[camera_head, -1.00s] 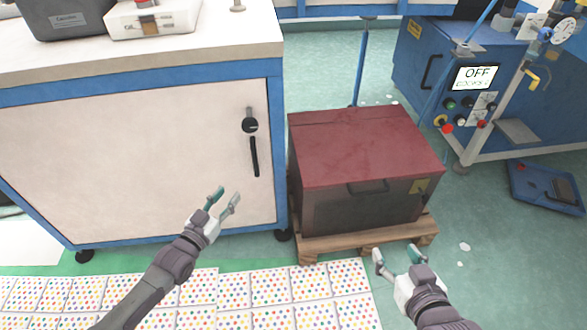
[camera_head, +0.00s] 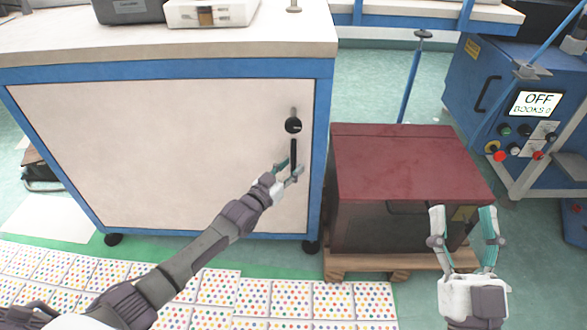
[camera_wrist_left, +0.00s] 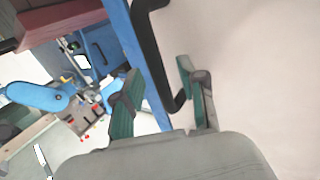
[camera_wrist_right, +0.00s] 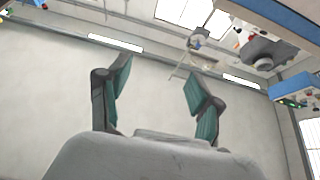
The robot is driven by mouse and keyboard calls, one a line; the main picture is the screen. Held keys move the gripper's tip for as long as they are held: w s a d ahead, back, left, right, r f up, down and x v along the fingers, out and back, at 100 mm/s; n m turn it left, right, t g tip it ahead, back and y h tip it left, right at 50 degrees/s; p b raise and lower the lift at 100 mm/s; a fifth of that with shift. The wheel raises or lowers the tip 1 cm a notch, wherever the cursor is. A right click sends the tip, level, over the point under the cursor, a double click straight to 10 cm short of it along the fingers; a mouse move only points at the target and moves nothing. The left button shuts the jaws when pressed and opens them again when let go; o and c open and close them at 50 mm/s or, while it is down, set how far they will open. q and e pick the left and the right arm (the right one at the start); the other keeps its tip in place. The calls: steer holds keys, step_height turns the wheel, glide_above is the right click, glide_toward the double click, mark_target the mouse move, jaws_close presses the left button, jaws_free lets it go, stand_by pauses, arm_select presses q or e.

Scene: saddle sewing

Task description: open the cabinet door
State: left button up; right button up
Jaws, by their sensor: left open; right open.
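The cabinet door (camera_head: 160,150) is a pale panel in a blue frame and is closed. Its black vertical handle (camera_head: 293,153) is near the right edge, below a round black knob (camera_head: 293,125). My left gripper (camera_head: 290,168) is open at the lower part of the handle. In the left wrist view the handle (camera_wrist_left: 150,55) runs between the two open fingers of the left gripper (camera_wrist_left: 160,95); I cannot tell whether they touch it. My right gripper (camera_head: 464,225) is open and empty, raised in front of the dark red box. Its fingers (camera_wrist_right: 152,95) point at bare wall and ceiling in the right wrist view.
The dark red box (camera_head: 410,165) stands on a wooden pallet (camera_head: 365,268) just right of the cabinet. Dotted sheets (camera_head: 260,297) cover the floor in front. The cabinet top (camera_head: 160,45) carries a white device (camera_head: 212,13).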

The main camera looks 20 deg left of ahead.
arm_select(q)
steer(key=shift+x, duration=0.85)
jaws_close()
arm_select(e)
steer(key=shift+s+r+t, duration=0.75)
steer(key=shift+r+t, duration=0.15)
steer(key=shift+r, duration=0.2)
